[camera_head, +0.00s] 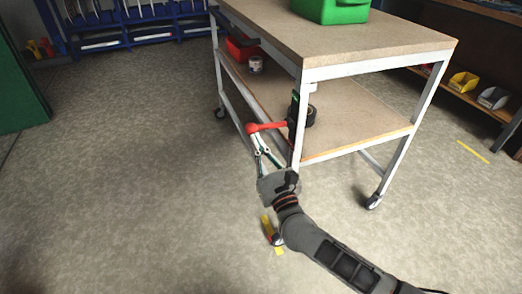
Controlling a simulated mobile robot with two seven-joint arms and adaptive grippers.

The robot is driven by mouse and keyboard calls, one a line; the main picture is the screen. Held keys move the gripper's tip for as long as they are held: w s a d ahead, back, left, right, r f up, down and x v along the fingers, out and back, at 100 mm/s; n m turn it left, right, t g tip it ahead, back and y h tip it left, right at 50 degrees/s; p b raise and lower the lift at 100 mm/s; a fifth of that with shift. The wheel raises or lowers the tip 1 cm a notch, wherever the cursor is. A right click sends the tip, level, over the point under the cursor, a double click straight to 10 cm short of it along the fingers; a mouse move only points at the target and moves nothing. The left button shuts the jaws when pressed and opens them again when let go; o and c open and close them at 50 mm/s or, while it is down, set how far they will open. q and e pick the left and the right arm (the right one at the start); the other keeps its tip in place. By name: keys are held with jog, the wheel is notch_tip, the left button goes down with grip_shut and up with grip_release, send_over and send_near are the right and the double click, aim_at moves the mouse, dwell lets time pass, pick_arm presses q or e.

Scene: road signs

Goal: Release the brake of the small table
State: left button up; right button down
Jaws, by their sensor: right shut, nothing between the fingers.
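The small table (385,54) has a wooden top, a lower shelf and grey metal legs on casters. A red lever (265,127) sticks out to the left from a dark mount on its near leg. My right gripper (257,140) is just below the lever's outer end, pointing up at it, with its fingers shut and empty. I cannot tell whether the fingertips touch the lever. My right arm comes up from the lower right and hides part of the near leg. My left gripper is not in view.
A green box (330,10) stands on the tabletop. A red bin (240,50) and a small can (255,64) are on the lower shelf. Shelving with yellow and grey bins (463,82) is at the right, and a blue rack (130,28) at the back left. The floor at left is clear.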

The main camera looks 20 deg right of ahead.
aim_at(260, 127)
jog(key=r+m+h, duration=0.1)
jog(key=m, duration=0.1)
jog(key=r+m, duration=0.2)
jog(key=r+m+h, duration=0.1)
jog(key=shift+d+r+m+h+p, duration=0.25)
jog(key=shift+r+m+h+p, duration=0.05)
jog(key=shift+m+p, duration=0.1)
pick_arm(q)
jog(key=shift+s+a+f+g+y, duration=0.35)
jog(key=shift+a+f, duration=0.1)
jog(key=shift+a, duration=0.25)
pick_arm(e)
jog(key=shift+w+d+r+m, duration=0.1)
jog(key=shift+r+m, duration=0.15)
jog(key=shift+m, duration=0.35)
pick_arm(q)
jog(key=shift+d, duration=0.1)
